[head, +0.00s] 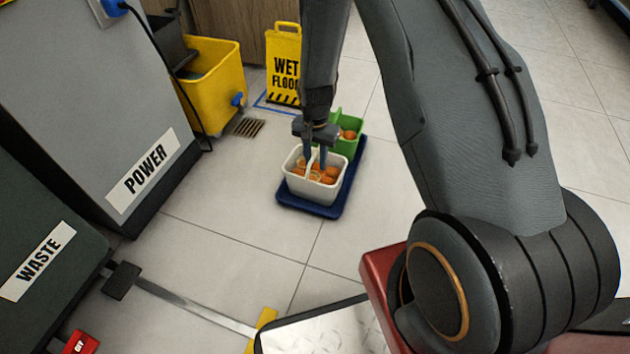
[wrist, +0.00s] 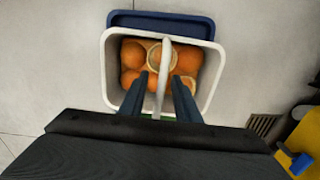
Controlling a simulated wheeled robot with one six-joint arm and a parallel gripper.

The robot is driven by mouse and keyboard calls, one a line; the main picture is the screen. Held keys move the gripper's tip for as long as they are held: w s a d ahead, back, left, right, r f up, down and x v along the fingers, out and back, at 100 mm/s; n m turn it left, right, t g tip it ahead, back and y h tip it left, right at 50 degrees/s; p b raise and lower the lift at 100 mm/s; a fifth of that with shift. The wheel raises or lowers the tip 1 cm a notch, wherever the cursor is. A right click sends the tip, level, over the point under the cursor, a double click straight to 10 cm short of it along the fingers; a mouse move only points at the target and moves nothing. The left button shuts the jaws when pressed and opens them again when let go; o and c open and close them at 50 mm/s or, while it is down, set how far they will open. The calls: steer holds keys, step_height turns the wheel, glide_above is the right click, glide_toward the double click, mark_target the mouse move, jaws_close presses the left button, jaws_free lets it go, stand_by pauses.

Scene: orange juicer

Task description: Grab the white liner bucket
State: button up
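The white liner bucket (head: 304,188) stands upright on a blue tray (head: 330,210) on the floor and holds several oranges, some cut in half. In the wrist view the bucket (wrist: 214,62) lies below my gripper, with its white handle (wrist: 163,75) arching over the fruit. My gripper (head: 315,158) points down over the bucket. In the wrist view my gripper (wrist: 160,88) is open, with one dark blue finger on each side of the handle and a gap between the fingers. Whether a finger touches the handle I cannot tell.
A green bin (head: 346,147) with oranges stands behind the white bucket on the same tray. A yellow mop bucket (head: 215,85), a yellow wet floor sign (head: 284,65) and a floor drain (head: 246,128) are behind.

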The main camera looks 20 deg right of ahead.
steer(key=shift+f+b, duration=0.3)
steer(key=shift+f, duration=0.6)
jaws_close()
stand_by(0.7)
